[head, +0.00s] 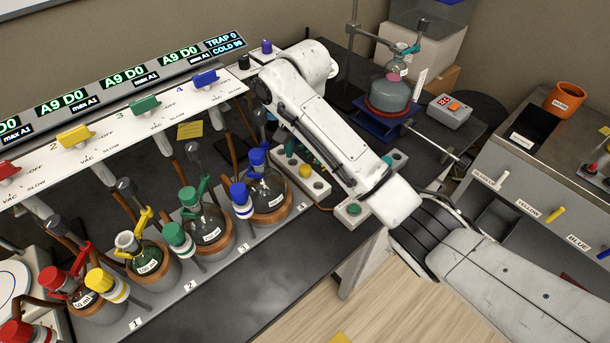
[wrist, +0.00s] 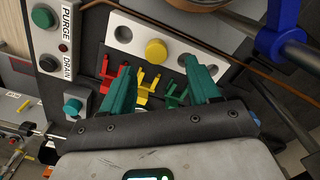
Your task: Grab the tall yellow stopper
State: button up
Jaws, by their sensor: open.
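A round yellow stopper (wrist: 156,50) stands in a white holed rack (wrist: 140,39) in the wrist view, seen nearly end-on, so its height is hard to judge. The same yellow top shows in the head view (head: 305,171), close beside my arm. My gripper (wrist: 157,66) is open, with its two teal fingers spread apart. The stopper appears between and just beyond the fingertips. Nothing is held, and I cannot tell how far the tips are above it. In the head view my arm hides most of the gripper.
Red, yellow and green clips (wrist: 145,80) lie near the fingers. A PURGE/DRAIN button box (wrist: 50,35) is at left in the wrist view. Several capped flasks (head: 208,228) stand left of my arm; a flask on a blue stand (head: 390,95) stands behind it.

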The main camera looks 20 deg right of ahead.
aim_at(305, 168)
jog(key=shift+s+f+p, duration=0.3)
jog(key=shift+f+p, duration=0.1)
jog(key=shift+f, duration=1.75)
jog(key=c, duration=1.1)
jog(key=shift+r, duration=0.15)
